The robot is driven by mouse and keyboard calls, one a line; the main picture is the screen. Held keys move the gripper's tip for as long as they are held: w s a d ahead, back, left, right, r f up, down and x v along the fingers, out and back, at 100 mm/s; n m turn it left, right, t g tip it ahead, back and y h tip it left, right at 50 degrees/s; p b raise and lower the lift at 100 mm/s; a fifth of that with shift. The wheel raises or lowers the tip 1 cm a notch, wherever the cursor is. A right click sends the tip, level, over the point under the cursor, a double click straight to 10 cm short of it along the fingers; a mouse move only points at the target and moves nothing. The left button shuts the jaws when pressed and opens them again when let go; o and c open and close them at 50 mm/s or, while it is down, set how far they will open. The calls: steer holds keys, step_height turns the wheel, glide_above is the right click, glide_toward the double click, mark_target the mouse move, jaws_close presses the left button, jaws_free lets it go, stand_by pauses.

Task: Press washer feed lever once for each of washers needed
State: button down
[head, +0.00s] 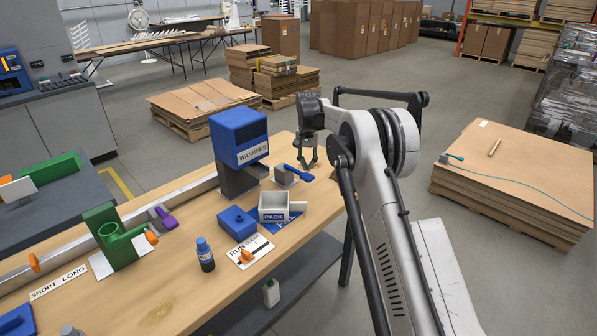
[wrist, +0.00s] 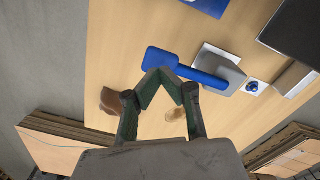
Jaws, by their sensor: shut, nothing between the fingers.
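The blue washer dispenser (head: 238,138), labelled WASHERS, stands upright on the wooden bench. To its right is the washer feed lever (head: 299,173), a blue arm on a grey block (head: 283,175). In the wrist view the lever (wrist: 190,72) is a blue bar with a rounded end. My gripper (head: 308,164) points down by the lever's free end, and its dark green fingertips meet. In the wrist view my gripper (wrist: 161,74) is shut and empty, with its tips overlapping the edge of the rounded end. I cannot tell whether they touch. No washers can be made out.
An open grey PACK box (head: 274,208) sits in front of the dispenser, beside a blue lidded box (head: 237,221). A RUN card (head: 250,250) lies nearer, with an orange piece on it. A dark blue bottle (head: 205,254) and green fixture (head: 112,236) stand to the left.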

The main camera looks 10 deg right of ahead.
mark_target(307, 175)
steer(key=shift+f+b, duration=1.5)
steer(key=shift+f, duration=0.9)
steer(key=shift+f+b, duration=0.25)
steer(key=shift+b, duration=0.1)
steer(key=shift+r+p, duration=0.45)
steer(key=shift+r, duration=1.3)
steer(key=shift+f, duration=0.1)
